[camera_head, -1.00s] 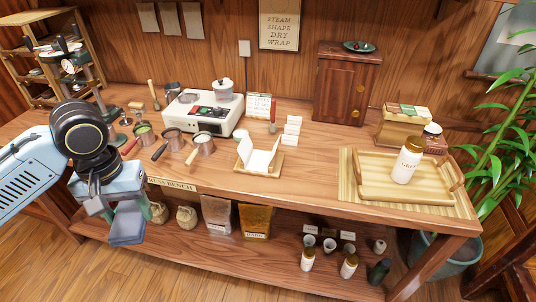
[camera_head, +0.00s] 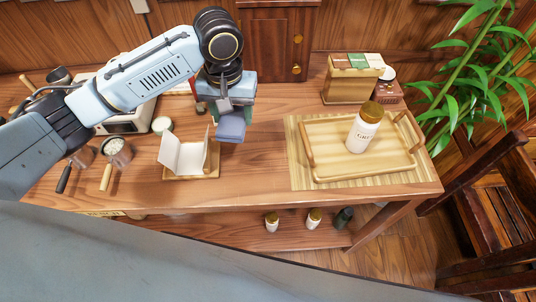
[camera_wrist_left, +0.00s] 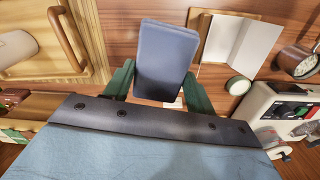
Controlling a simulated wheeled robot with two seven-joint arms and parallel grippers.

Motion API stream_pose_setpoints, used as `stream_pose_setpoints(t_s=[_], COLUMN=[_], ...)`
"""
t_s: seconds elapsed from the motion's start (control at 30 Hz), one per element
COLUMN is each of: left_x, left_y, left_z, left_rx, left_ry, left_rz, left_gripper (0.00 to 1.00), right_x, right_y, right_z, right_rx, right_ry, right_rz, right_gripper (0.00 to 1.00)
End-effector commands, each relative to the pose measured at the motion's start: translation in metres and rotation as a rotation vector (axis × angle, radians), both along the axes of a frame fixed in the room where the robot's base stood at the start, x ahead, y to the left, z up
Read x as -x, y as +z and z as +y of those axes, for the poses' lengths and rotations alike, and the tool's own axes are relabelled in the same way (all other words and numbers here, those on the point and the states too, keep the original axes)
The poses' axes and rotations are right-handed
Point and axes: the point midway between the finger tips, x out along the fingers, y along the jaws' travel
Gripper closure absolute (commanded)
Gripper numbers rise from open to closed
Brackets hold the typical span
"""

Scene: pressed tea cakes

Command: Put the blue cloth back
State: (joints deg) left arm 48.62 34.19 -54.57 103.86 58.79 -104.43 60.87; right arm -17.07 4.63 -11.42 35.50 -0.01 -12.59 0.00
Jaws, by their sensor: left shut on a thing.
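The folded blue cloth (camera_head: 231,127) hangs below my left gripper (camera_head: 229,108) in the head view, over the workbench (camera_head: 250,175). It lies between the folded white paper and the wooden tray in the picture. In the left wrist view the cloth (camera_wrist_left: 166,60) is a flat blue block between the two green fingers of the left gripper (camera_wrist_left: 160,82), which are shut on it. The cloth appears to be above the bench top, though its exact height is hard to tell. My right gripper is not in view.
A wooden tray (camera_head: 308,147) on a striped mat (camera_head: 296,172) holds a white jar (camera_head: 362,128) with a gold lid. The folded white paper (camera_head: 183,152) stands on a small board. A packet box (camera_head: 352,88) is at the back. The bench between paper and mat looks clear.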

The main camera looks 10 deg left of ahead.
Motion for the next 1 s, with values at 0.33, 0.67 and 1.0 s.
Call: stream_pose_setpoints(t_s=[0.33,0.67,1.0], left_x=[0.014,0.017,0.017], left_y=[-0.033,-0.090,-0.130], left_z=[-0.053,-0.056,-0.055], left_rx=[-0.003,-0.010,-0.009], left_ry=[0.158,0.175,0.174], left_rz=[0.011,0.012,0.010], left_gripper=[0.63,0.63,0.63], right_x=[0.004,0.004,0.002], right_y=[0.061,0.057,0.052], right_z=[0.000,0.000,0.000], right_rx=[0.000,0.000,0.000], right_ry=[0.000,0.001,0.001], right_rz=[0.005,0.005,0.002], right_gripper=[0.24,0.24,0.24])
